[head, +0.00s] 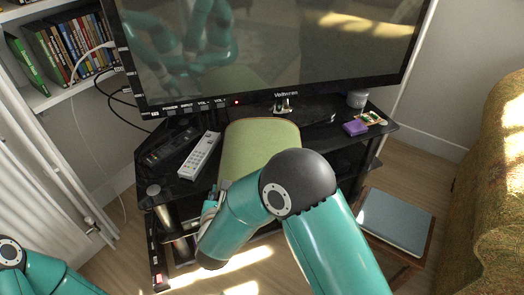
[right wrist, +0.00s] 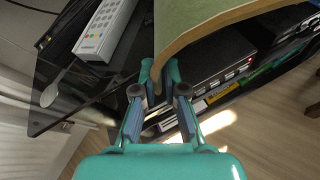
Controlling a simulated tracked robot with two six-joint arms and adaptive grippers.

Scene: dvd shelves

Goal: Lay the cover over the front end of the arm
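The cover (head: 262,146) is a light green, curved sheet with a brown edge, held out in front of the TV stand. It also shows in the right wrist view (right wrist: 205,22), where its edge bends down between the fingers. My right gripper (right wrist: 160,85) is shut on that edge. In the head view my right arm hides most of this gripper. The mustard patterned armchair or sofa (head: 492,165) stands at the far right, and its near rounded side may be the arm; nothing lies on it. It is well apart from the cover. My left gripper is out of view.
A black TV stand (head: 180,188) holds a white remote (head: 200,155), a dark remote (head: 170,147), a purple box (head: 355,128) and a TV (head: 270,55). A stool with a blue-grey seat (head: 396,222) stands between stand and armchair. A radiator (head: 45,165) is at left.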

